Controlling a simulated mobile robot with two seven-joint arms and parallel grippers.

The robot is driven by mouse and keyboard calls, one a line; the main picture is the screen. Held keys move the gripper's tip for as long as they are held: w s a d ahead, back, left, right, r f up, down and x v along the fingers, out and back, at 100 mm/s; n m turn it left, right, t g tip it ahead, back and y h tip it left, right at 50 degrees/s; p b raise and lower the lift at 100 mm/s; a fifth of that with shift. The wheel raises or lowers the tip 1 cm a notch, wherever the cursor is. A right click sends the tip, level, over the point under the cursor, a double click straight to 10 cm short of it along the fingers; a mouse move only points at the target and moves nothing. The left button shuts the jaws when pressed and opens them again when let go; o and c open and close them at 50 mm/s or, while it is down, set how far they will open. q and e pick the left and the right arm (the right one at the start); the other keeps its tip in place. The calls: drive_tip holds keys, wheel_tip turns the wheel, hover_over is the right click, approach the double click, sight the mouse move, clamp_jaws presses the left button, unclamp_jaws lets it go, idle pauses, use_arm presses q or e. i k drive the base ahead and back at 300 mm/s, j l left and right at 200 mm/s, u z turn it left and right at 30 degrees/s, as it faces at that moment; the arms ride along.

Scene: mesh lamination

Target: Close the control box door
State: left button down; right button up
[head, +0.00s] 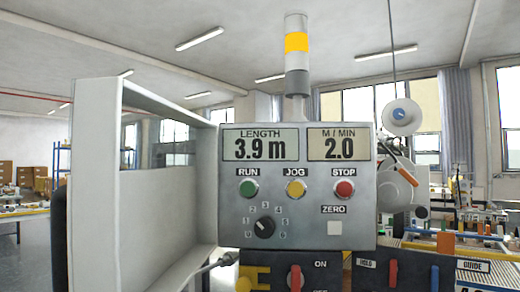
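The control box (310,230) stands in the middle of the head view, its grey front face fully exposed. Its door (155,215), a deep pale cover with a clear window (165,140), stands open on the left side of the box. The door's near edge (95,190) is toward me and its far edge meets the box's left side. A dark upright shape (58,235) shows just left of the door's near edge; it may be part of my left gripper, but no fingers can be made out. My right gripper is not in view.
A signal tower (297,55) with a yellow band rises above the box. Below it are a red rotary switch (295,278) and a yellow part (252,278). To the right are machine parts (402,185) and a labelled panel (415,270). The space before the box face looks clear.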

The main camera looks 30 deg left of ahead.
sight(113, 230)
drive_tip(key=k+j+u, duration=0.15)
drive_tip(key=j, duration=0.3)
drive_tip(key=j+u, duration=0.15)
drive_tip(key=j, duration=0.35)
drive_tip(key=k+j+u, duration=0.15)
drive_tip(key=j, duration=0.3)
